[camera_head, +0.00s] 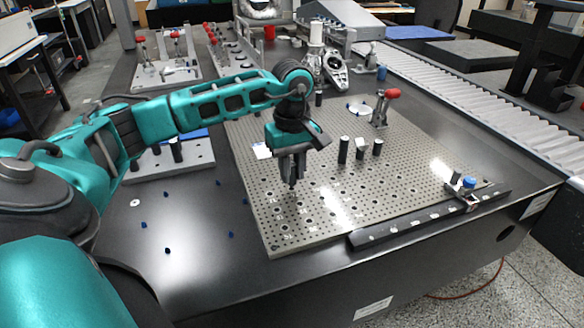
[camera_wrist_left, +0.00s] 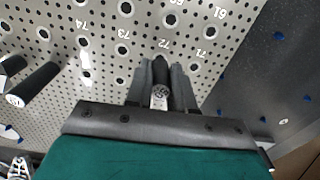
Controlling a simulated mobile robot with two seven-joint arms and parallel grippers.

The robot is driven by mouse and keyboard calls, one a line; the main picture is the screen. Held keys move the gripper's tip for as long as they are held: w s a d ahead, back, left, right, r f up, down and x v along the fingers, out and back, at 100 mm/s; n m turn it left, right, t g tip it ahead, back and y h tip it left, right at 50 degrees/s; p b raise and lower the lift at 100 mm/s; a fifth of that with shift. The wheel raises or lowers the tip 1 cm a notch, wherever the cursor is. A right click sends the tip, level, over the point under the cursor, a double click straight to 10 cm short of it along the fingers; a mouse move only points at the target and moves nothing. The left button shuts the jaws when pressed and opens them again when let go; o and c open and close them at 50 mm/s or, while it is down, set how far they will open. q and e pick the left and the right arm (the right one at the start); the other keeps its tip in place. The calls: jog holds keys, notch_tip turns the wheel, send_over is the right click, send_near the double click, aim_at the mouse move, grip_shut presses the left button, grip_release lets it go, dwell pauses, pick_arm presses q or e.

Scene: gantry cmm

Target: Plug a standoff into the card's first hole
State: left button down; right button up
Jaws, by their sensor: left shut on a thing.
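My left gripper (camera_head: 292,182) points down over the near left part of the perforated plate (camera_head: 320,225). In the left wrist view its fingers (camera_wrist_left: 163,72) are shut on a dark standoff (camera_wrist_left: 161,70) with a pale end. Numbered holes, such as 71 to 74, lie around the fingers there; I cannot tell whether the standoff's tip is in a hole. A small white card (camera_head: 262,151) lies at the plate's left edge, partly beside my arm. Other black standoffs (camera_head: 343,150) stand upright to the right of the gripper. My right gripper is not in view.
A red-knobbed clamp (camera_head: 382,106) stands towards the back of the plate. A black rail (camera_head: 430,216) runs along its front right edge. Small blue pieces (camera_head: 167,250) are scattered on the dark table at left. A grey block (camera_head: 176,160) with dark pegs stands beyond them.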

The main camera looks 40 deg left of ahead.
aim_at(292, 165)
pick_arm(q)
jog(key=shift+f+b, duration=0.6)
jog(key=shift+f, duration=0.3)
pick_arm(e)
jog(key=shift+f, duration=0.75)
pick_arm(q)
jog(key=c, duration=0.9)
grip_release()
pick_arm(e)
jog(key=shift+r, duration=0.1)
pick_arm(q)
notch_tip(292, 165, up, 5)
jog(key=shift+f+p, duration=0.2)
jog(key=shift+p, duration=0.5)
notch_tip(292, 165, up, 8)
jog(key=shift+f+p, duration=0.2)
jog(key=shift+p, duration=0.75)
jog(key=shift+r, duration=0.4)
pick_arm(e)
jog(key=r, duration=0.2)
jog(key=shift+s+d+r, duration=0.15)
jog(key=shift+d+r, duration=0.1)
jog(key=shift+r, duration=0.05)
